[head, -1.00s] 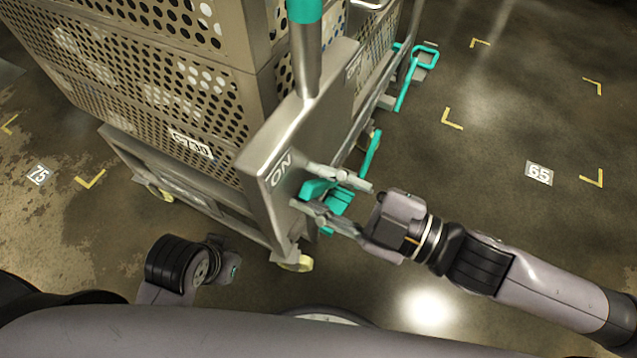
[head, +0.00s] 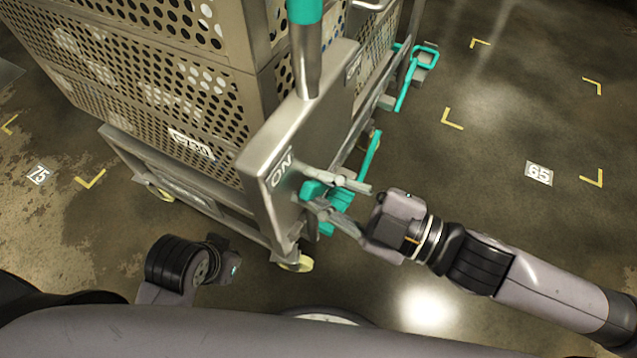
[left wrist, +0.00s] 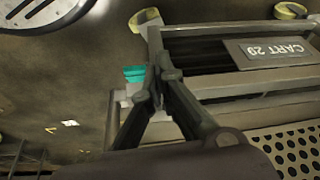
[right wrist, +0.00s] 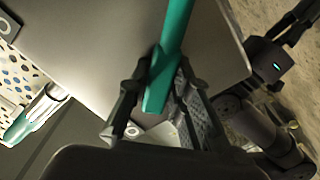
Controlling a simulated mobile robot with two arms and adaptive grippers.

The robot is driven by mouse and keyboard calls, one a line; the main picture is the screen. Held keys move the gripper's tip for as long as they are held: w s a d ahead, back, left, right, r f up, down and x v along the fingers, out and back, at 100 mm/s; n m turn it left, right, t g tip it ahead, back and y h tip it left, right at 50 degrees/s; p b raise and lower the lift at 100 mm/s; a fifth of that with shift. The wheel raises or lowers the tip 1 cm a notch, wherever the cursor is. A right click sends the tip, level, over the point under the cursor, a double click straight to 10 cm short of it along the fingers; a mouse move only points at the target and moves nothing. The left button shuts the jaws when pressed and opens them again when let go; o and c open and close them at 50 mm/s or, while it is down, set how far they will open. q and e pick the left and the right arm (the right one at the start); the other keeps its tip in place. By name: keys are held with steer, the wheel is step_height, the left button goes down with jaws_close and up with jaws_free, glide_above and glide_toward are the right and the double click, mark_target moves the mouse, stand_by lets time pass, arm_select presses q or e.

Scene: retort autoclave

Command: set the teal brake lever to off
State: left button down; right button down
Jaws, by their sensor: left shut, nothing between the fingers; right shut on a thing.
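The teal brake lever (head: 312,190) is at the lower part of the cart's grey end plate, by the ON label (head: 282,171). My right gripper (head: 323,190) is shut on it, and its fingers hide part of it. In the right wrist view the teal lever (right wrist: 174,45) runs down between the two fingers (right wrist: 155,90). My left gripper is shut and empty in the left wrist view (left wrist: 160,78), in front of the cart's lower frame. In the head view only part of my left arm's end shows, low and left of the cart.
The perforated metal cart (head: 150,90) stands on castors (head: 297,263). A teal-capped upright post (head: 305,50) rises above the end plate. More teal bars (head: 408,80) are along its far side. The floor right of the cart, with yellow corner marks (head: 452,119), is clear.

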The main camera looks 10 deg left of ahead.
steer(key=shift+w+r+p, duration=0.1)
steer(key=shift+r+p, duration=0.25)
steer(key=shift+p, duration=0.15)
steer(key=m+p, duration=0.1)
steer(key=p, duration=0.1)
steer(key=w+m+p, duration=0.1)
steer(key=shift+w+d+r+m, duration=0.1)
steer(key=shift+d+r+m, duration=0.15)
steer(key=shift+r+m, duration=0.05)
arm_select(q)
step_height(320, 180, down, 16)
steer(key=g+p, duration=0.1)
steer(key=p, duration=0.1)
steer(key=shift+s+d+p, duration=0.15)
steer(key=shift+s+p, duration=0.05)
steer(key=shift+p, duration=0.15)
arm_select(e)
steer(key=shift+w+d+r+m, duration=0.1)
steer(key=shift+w+d+m, duration=0.1)
steer(key=shift+w+m, duration=0.5)
arm_select(q)
steer(key=shift+f, duration=0.1)
arm_select(e)
steer(key=shift+s, duration=0.15)
steer(key=c, duration=1.4)
jaws_free()
steer(key=shift+c, duration=0.2)
steer(key=v, duration=1.2)
